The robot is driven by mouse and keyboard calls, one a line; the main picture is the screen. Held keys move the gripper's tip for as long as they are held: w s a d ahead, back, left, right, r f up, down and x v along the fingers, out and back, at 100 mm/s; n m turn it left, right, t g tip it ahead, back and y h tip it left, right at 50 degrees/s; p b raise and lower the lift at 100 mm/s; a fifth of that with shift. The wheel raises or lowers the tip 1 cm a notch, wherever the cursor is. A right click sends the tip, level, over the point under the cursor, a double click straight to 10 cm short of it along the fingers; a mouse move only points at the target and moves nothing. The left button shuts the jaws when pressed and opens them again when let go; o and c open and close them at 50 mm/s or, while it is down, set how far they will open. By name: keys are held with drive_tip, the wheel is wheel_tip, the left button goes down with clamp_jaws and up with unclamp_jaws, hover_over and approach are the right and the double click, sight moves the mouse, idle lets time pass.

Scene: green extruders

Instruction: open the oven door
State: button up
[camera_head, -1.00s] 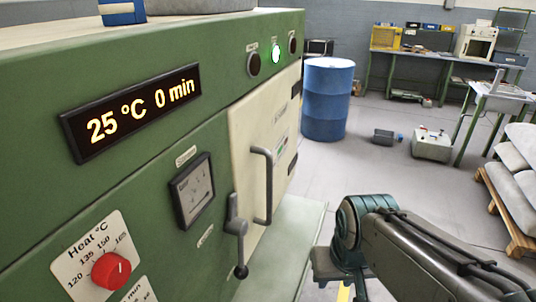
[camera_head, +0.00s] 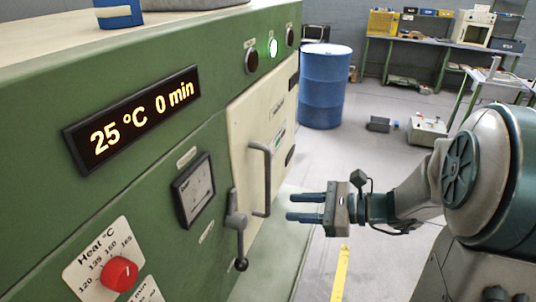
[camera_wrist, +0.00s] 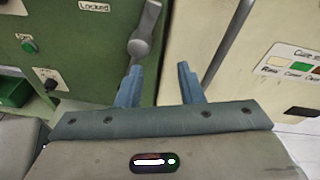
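The oven door (camera_head: 246,130) is a cream panel on the green machine. It looks shut, flush with the front. A grey vertical bar handle (camera_head: 268,180) is on it; it also shows in the wrist view (camera_wrist: 229,42). A grey latch lever (camera_head: 236,222) with a dark ball end hangs down on the green frame left of the door. Its upper part shows in the wrist view (camera_wrist: 143,35), beside a label reading "Locked" (camera_wrist: 94,6). My gripper (camera_head: 289,205) is open and empty, right of the handle, fingers pointing at the machine. It touches neither handle nor lever.
The green front carries a display (camera_head: 133,118) reading 25 °C 0 min, a gauge (camera_head: 194,190) and a red heat knob (camera_head: 119,274). A blue barrel (camera_head: 325,85) stands behind the door area. Small boxes lie on the floor farther right. The floor between is clear.

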drive_tip(key=w+d+r+m+t+y, duration=0.1)
drive_tip(key=w+d+r+m+t, duration=0.1)
drive_tip(key=w+d+m+t, duration=0.3)
drive_tip(key=p+x, duration=0.3)
drive_tip(key=x, duration=1.1)
drive_tip(key=shift+w+a, duration=0.3)
drive_tip(key=shift+w, duration=0.05)
clamp_jaws()
